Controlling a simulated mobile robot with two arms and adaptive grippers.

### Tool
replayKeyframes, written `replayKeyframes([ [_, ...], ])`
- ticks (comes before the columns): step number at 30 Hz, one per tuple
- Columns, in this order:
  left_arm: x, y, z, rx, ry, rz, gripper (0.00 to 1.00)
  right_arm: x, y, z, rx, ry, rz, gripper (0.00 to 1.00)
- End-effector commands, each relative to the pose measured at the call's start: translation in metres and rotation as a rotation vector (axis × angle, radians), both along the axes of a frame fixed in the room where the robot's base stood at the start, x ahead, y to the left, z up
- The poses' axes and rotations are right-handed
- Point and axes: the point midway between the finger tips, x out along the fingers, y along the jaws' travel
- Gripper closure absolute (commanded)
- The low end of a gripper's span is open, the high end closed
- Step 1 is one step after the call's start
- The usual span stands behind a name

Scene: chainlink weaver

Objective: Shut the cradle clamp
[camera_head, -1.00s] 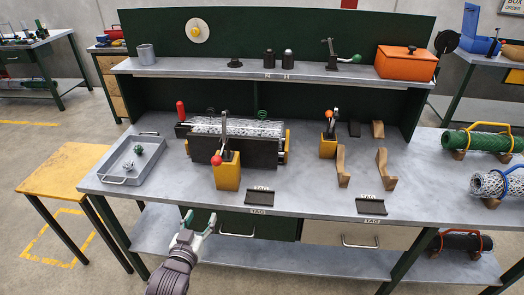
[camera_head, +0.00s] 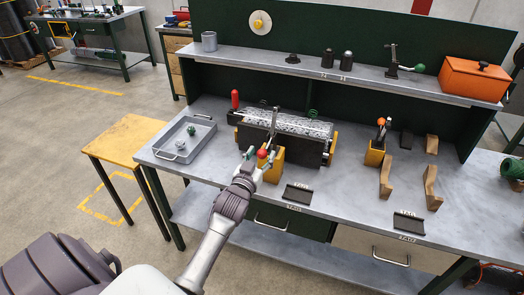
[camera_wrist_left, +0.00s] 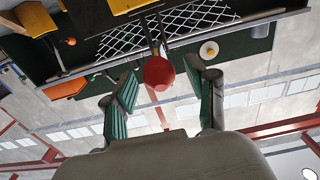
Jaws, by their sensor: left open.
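The cradle (camera_head: 300,145) is a dark block with yellow ends and a roll of silver wire mesh (camera_head: 290,122) lying in it. Its clamp has a yellow base (camera_head: 273,172), an upright metal lever (camera_head: 273,125) and a red ball knob (camera_head: 262,153) at the front. My left gripper (camera_head: 257,158) is open at the knob. In the left wrist view the red knob (camera_wrist_left: 158,72) sits between the spread green-padded fingers (camera_wrist_left: 160,100), near their tips. I cannot tell whether either finger touches it. My right gripper is not in view.
A grey tray (camera_head: 205,128) with small green and silver parts lies left of the cradle. Right of it stand another yellow block (camera_head: 374,156) with an orange-knobbed lever and wooden brackets (camera_head: 386,175). Black label holders (camera_head: 298,193) lie along the bench front.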

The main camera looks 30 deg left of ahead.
Motion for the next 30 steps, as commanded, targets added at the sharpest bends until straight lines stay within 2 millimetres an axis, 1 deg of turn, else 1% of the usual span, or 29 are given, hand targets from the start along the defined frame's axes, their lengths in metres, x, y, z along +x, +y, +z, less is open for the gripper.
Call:
replayKeyframes([
  [1,0.0052,0.0011,0.0008,0.0,0.0,0.0,0.43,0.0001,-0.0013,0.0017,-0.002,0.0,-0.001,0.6],
  [4,0.0106,0.0024,0.0006,0.0,0.0,0.0,0.43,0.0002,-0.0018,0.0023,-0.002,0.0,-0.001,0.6],
  [13,0.0124,0.003,-0.0003,0.001,0.0,0.0,0.43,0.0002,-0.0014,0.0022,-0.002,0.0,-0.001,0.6],
  [14,0.0124,0.003,-0.0003,0.001,0.0,0.0,0.46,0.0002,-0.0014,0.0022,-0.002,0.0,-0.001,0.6],
  [21,0.0122,0.0029,-0.0002,0.001,0.0,0.0,0.86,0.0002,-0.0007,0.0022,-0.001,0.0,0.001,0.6],
  [24,0.0122,0.0029,-0.0002,0.0,0.0,0.0,1.0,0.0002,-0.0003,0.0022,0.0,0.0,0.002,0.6],
  [30,0.0122,0.0028,-0.0001,0.0,0.0,0.0,1.0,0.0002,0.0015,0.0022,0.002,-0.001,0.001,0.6],
])
